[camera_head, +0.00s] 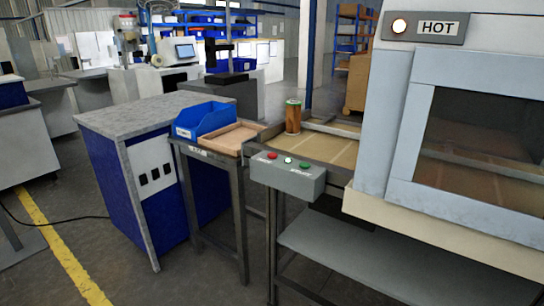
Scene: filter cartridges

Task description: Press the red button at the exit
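A grey control box (288,177) is fixed to the near left end of a conveyor that comes out of a large machine. On its top are a red button (272,155) at the left, a white button (288,160) in the middle and a green button (305,165) at the right. A filter cartridge (293,117) with brownish sides and a green top stands upright on the conveyor belt (327,148), behind the box. Nothing touches the buttons. Neither of my grippers shows in the head view.
The machine (390,100) with a dark window and a lit HOT sign (437,28) fills the right side. Left of the box, a small stand holds a blue bin (203,118) and a shallow tan tray (232,137). A blue-and-grey cabinet (150,125) stands farther left. Floor in front is clear.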

